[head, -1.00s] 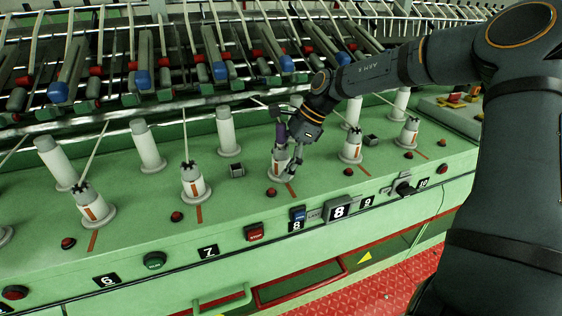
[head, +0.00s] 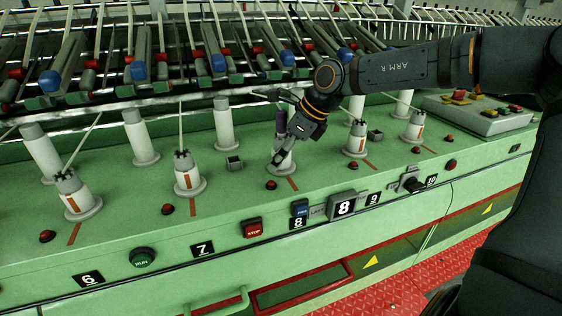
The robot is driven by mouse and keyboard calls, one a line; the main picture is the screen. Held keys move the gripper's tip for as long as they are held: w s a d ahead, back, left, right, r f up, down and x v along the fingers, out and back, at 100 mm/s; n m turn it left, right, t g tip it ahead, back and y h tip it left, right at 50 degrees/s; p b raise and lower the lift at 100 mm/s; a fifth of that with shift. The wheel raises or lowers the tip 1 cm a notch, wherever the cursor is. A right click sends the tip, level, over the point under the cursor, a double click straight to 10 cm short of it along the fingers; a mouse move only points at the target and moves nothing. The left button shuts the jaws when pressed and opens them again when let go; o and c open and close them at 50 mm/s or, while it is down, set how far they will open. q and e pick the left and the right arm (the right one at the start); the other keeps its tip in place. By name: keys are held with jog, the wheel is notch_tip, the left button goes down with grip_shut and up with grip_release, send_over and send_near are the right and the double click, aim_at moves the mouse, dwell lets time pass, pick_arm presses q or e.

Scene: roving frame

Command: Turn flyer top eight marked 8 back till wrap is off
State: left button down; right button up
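The flyer top eight (head: 287,168) is a white flyer top on the green deck, in line with the black 8 label (head: 298,223). An orange line runs on the deck at its foot. My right gripper (head: 281,156) is at its upper part, coming in from the upper right. The gripper hides most of the top's head, so its mark and any wrap cannot be made out. Whether the fingers are closed on it cannot be told. My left gripper is not in view.
Neighbouring flyer tops stand at left (head: 187,175) and right (head: 356,139), close to my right arm. A display reading 8 (head: 344,205), a red stop button (head: 252,228) and a black knob (head: 413,185) line the front edge. Drafting arms (head: 140,68) fill the back.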

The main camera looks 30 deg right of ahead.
jog(key=m+h+b, duration=0.1)
jog(key=m+b, duration=0.1)
jog(key=b, duration=0.1)
jog(key=m+t+h+b, duration=0.1)
jog(key=b, duration=0.2)
jog(key=shift+f+m+b, duration=0.3)
jog(key=shift+m, duration=0.1)
jog(key=shift+r+m+h+p, duration=0.4)
jog(key=shift+r+m+p, duration=0.45)
jog(key=shift+p, duration=0.35)
jog(key=shift+f+m, duration=0.25)
jog(key=shift+d+f, duration=0.1)
jog(key=shift+f, duration=0.15)
jog(key=c, duration=1.8)
jog(key=shift+r+n+p, duration=0.25)
jog(key=shift+n+p, duration=0.25)
jog(key=shift+p, duration=0.65)
jog(key=shift+c, duration=0.3)
jog(key=n+y+p, duration=0.2)
jog(key=n+p, duration=0.1)
jog(key=p, duration=0.2)
jog(key=shift+g, duration=0.3)
jog(key=shift+f+n+p, duration=0.1)
jog(key=shift+n+p, duration=0.3)
jog(key=shift+f, duration=0.15)
